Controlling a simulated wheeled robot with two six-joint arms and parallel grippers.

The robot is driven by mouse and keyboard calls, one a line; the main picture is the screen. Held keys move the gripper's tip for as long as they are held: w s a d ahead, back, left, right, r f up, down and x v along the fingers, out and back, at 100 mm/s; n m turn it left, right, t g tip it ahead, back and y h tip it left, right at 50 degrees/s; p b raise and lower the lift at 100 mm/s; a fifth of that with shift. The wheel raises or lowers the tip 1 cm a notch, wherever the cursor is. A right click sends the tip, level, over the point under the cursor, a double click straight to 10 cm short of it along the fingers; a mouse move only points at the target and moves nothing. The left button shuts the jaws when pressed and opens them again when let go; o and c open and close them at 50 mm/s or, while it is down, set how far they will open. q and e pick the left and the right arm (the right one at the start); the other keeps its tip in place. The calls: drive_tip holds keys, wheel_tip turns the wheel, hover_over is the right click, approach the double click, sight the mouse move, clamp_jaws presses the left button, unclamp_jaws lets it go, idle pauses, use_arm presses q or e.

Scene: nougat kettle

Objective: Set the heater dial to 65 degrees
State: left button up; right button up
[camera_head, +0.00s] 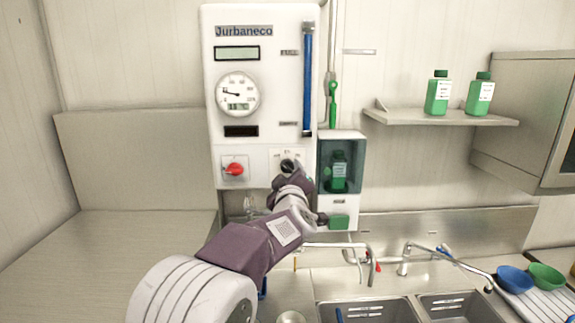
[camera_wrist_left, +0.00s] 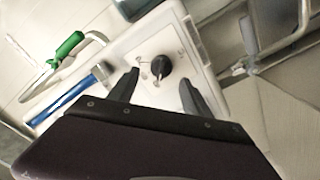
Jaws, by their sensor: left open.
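The heater dial (camera_head: 287,166) is a black round knob on a white plate at the lower right of the white Jurbaneco wall unit (camera_head: 265,80). In the left wrist view the dial (camera_wrist_left: 158,67) shows with small marks around it, too small to read. My left gripper (camera_head: 290,178) is just in front of the dial and partly covers its plate. In the left wrist view my left gripper (camera_wrist_left: 160,85) is open, its two fingers on either side of the dial's near side with nothing between them. I cannot tell whether they touch it. My right gripper is out of view.
A red switch (camera_head: 235,169) sits left of the dial. A green bottle (camera_head: 339,170) stands in a dispenser (camera_head: 341,142) close to the right of my gripper. Below are taps (camera_head: 404,262) and sinks (camera_head: 367,309). A shelf (camera_head: 440,118) holds two green bottles.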

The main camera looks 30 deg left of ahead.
sight(286, 168)
use_arm(q)
drive_tip(key=p+x, duration=0.1)
drive_tip(key=x, duration=0.3)
drive_tip(key=shift+w+a, duration=0.15)
drive_tip(key=shift+a, duration=0.2)
drive_tip(key=shift+d, duration=0.1)
drive_tip(key=shift+c, duration=0.9)
clamp_jaws()
